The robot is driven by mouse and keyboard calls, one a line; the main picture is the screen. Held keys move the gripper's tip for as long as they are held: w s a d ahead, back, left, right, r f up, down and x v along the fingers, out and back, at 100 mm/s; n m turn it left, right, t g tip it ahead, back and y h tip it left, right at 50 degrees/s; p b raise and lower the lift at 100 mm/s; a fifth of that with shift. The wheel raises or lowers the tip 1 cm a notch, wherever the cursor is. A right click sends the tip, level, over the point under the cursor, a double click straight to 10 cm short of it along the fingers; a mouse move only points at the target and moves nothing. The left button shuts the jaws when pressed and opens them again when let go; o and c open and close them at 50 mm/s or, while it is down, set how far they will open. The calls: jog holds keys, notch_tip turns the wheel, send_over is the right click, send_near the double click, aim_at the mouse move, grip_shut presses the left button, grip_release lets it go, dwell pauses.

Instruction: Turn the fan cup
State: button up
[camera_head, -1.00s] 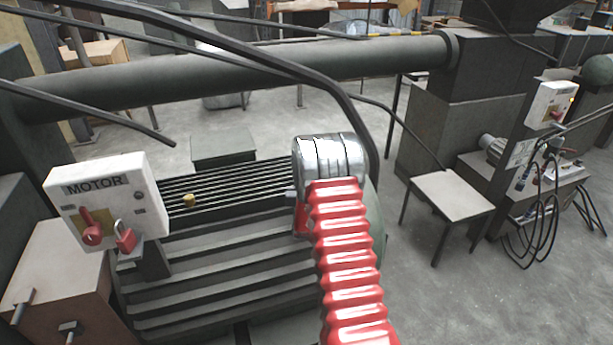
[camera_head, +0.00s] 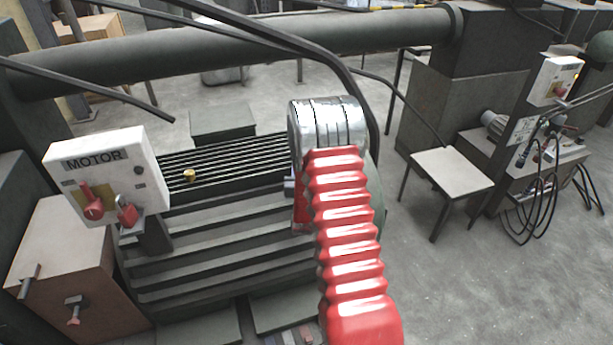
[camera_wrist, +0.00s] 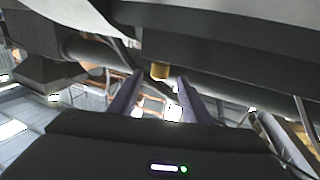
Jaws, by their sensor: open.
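A small brass-yellow cup (camera_head: 189,175), which I take to be the fan cup, sits on the ribbed dark motor housing (camera_head: 220,235), right of the motor switch box. In the wrist view the yellow cup (camera_wrist: 160,70) hangs below a dark overhead surface. My gripper (camera_wrist: 160,84) shows there as two dark fingers, spread apart and empty. The cup appears between and just past the fingertips; I see no contact, and the depth is unclear.
The white box marked MOTOR (camera_head: 105,175), with red switches, stands left of the cup. A thick green pipe (camera_head: 240,52) and black cables (camera_head: 290,60) run across above the housing. A small stool (camera_head: 452,172) and a control post (camera_head: 545,95) stand on the right.

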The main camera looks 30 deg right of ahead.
jog(key=v, duration=0.7)
dwell(0.5)
jog(key=s+a+r+n+g+y, duration=0.15)
jog(key=a+r+y, duration=0.25)
jog(key=a+r, duration=0.4)
jog(key=s+a+r+n+g+y, duration=0.15)
jog(key=a+r+y, duration=0.35)
jog(key=a, duration=0.5)
jog(key=s+a+r+n+g, duration=0.1)
jog(key=s+a+r+g, duration=0.1)
jog(key=s, duration=0.7)
jog(key=s+a+r+n+g, duration=0.1)
jog(key=s+a, duration=0.3)
jog(key=s, duration=0.5)
jog(key=s+a+r+n+g+y, duration=0.1)
jog(key=s+a+r+g, duration=0.2)
jog(key=s, duration=0.6)
jog(key=shift+a+r+n, duration=0.3)
jog(key=shift+a+n, duration=0.1)
jog(key=shift+a, duration=0.1)
